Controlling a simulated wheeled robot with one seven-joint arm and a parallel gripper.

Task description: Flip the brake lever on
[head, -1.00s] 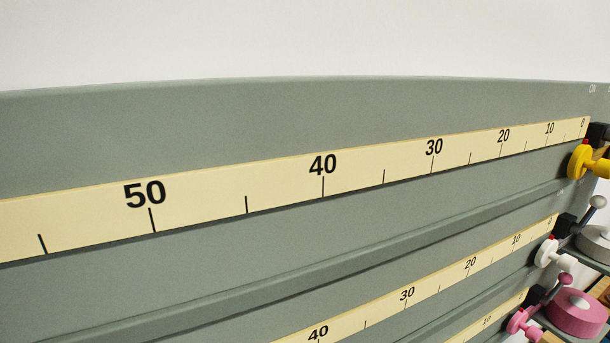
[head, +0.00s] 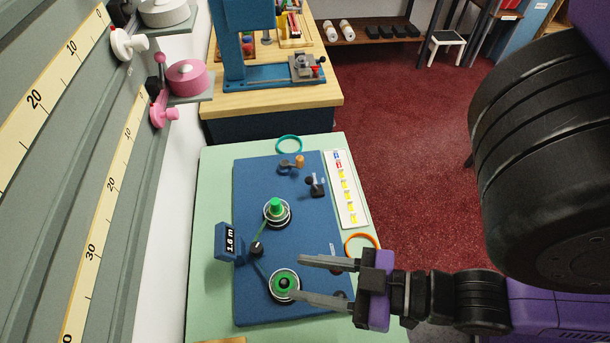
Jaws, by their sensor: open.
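A blue board (head: 262,185) lies on a pale green table and carries a winding device. A small dark block (head: 318,190) with a dark knob (head: 309,181) stands near its upper right; this may be the brake lever, but it is too small to tell its position. A pale label (head: 332,249) lies near the board's right edge. My gripper (head: 298,278) is open and empty over the lower right of the board, pointing left. Its fingertips are beside the lower green spool (head: 284,284) in the picture; contact cannot be told. My fingers partly cover a dark round part (head: 339,296).
An upper green spool (head: 276,207), a "1.6 m" display (head: 230,242) and an orange-knobbed crank (head: 299,161) are on the board. A label card (head: 345,190), teal ring (head: 289,144) and orange ring (head: 361,243) lie around it. A ruled grey panel (head: 50,150) stands left.

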